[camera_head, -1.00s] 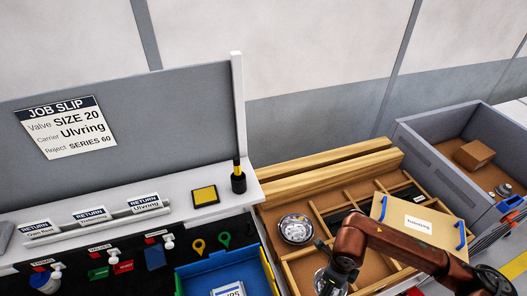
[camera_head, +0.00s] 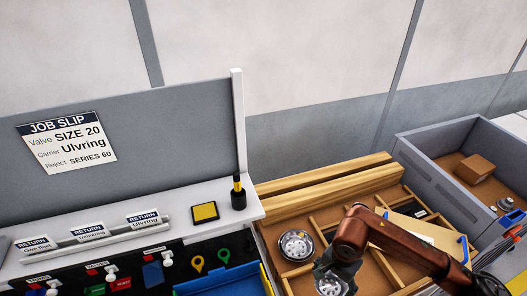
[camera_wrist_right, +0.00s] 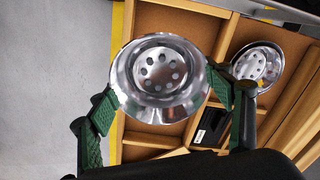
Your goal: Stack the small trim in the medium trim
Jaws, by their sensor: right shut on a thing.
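My right gripper (camera_wrist_right: 165,84) is shut on a shiny silver round trim (camera_wrist_right: 160,76), its green finger pads on either side of the rim. The held trim also shows in the head view (camera_head: 331,285) near the bottom edge, and it looks like the smaller one. Another silver trim (camera_head: 297,245), apparently the medium one, lies in a compartment of the wooden tray. It also shows in the right wrist view (camera_wrist_right: 258,64), to the right of the held trim and apart from it. My left gripper is not in view.
The divided wooden tray (camera_head: 322,213) has thick wooden bars at the back. A tan labelled board (camera_head: 440,236) with blue handles is partly behind my arm. A grey bin (camera_head: 440,143) stands at right, and a blue bin (camera_head: 215,282) at bottom left.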

